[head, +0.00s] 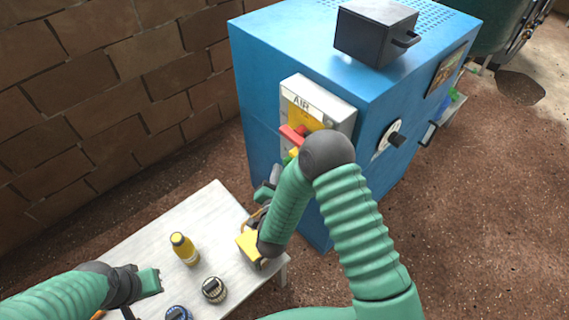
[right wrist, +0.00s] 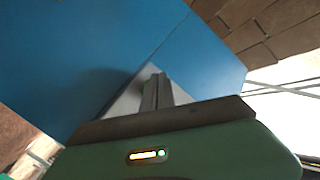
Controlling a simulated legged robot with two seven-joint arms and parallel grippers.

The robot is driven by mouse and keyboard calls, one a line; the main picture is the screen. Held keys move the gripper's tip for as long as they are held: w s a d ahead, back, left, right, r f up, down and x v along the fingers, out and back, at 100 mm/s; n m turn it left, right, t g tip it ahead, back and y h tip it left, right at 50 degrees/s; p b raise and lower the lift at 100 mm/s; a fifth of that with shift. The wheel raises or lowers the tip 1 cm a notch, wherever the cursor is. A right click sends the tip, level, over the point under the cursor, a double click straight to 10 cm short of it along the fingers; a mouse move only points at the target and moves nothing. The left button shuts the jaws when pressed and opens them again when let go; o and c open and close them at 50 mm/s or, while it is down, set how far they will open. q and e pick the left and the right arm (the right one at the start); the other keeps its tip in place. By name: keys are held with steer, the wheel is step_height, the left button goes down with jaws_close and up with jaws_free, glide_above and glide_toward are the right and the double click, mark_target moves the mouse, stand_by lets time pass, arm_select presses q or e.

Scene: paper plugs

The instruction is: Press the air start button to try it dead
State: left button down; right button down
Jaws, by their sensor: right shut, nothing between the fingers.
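The AIR box (head: 345,112) is a pale grey box with a yellow face, fixed to the side of the blue cabinet (head: 262,85). A red lever (head: 292,135) sticks out from its face. A small yellow-green part (head: 293,153) shows below it; I cannot tell whether this is the start button. My right forearm hides the lower face. My right gripper (head: 275,175) is below and left of the box, partly hidden by my arm. In the right wrist view its grey fingers (right wrist: 157,88) are shut and empty, near the blue cabinet side. My left gripper (head: 148,282) is over the table's left side.
A white table (head: 205,212) holds a yellow bottle (head: 184,248), round dark-and-white items (head: 214,290) and a yellow block (head: 248,246) by my right wrist. A black box (head: 374,32) sits on the cabinet. A dark knob (head: 396,139) is on its right side. A brick wall (head: 100,80) stands behind.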

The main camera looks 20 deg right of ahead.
steer(key=shift+w+d, duration=0.2)
steer(key=shift+d, duration=0.5)
stand_by(0.6)
steer(key=shift+s+a, duration=0.3)
steer(key=shift+a, duration=0.6)
steer(key=shift+s+a, duration=0.3)
steer(key=shift+a, duration=0.5)
steer(key=shift+s+a, duration=0.25)
steer(key=shift+a, duration=0.5)
steer(key=shift+s+a, duration=0.3)
steer(key=shift+a, duration=0.5)
